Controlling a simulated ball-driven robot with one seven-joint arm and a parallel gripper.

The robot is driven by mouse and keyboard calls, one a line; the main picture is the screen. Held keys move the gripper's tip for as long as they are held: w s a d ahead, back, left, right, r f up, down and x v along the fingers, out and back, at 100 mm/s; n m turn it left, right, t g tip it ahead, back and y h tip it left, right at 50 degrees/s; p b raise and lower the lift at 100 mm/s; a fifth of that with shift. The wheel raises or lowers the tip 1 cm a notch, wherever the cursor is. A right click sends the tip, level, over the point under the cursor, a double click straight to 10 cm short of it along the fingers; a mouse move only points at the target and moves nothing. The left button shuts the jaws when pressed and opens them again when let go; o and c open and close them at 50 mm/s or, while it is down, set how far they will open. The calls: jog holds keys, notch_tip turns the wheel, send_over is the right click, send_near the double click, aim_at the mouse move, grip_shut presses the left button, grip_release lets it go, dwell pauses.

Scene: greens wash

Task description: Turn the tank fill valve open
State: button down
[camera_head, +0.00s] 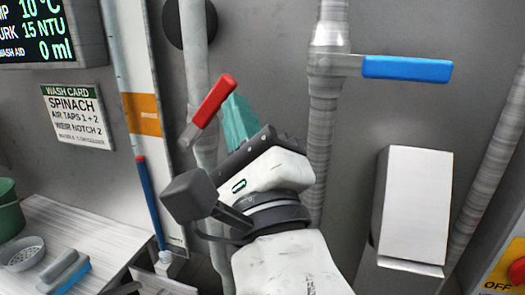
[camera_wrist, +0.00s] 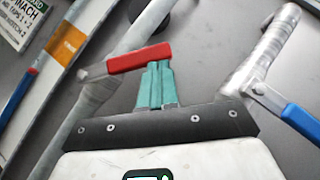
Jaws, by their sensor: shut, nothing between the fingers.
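A red lever handle (camera_head: 213,100) sits on a valve on the left vertical pipe (camera_head: 196,60). It slants up to the right from its pivot and also shows in the wrist view (camera_wrist: 138,57). A blue lever handle (camera_head: 407,68) sits level on the right pipe (camera_head: 325,120); part of it shows in the wrist view (camera_wrist: 300,122). No label tells which is the tank fill valve. My gripper (camera_head: 234,100) has teal fingers, shut and empty. Its fingertips (camera_wrist: 157,66) are right beside the red handle's lower edge; I cannot tell whether they touch.
A white box (camera_head: 416,205) stands out from the wall at the right. A red button on a yellow OFF plate (camera_head: 502,280) is at the lower right. A bench (camera_head: 85,235) with a green bucket (camera_head: 8,215) and a brush (camera_head: 64,275) is at the left.

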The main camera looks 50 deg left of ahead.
aim_at(215, 87)
jog(key=shift+s+a+r+p, duration=0.15)
jog(key=shift+a+r+p, duration=0.1)
jog(key=shift+r, duration=0.25)
jog(key=shift+s+a+r+p, duration=0.15)
jog(key=shift+a+r+p, duration=0.05)
jog(key=shift+r, duration=0.25)
jog(key=shift+s+a+r+p, duration=0.3)
jog(key=shift+s+a+r, duration=0.1)
jog(key=shift+a+r, duration=0.35)
jog(key=shift+s+a+r, duration=0.35)
jog(key=shift+a, duration=0.2)
jog(key=shift+s+a+r, duration=0.35)
jog(key=shift+a, duration=0.15)
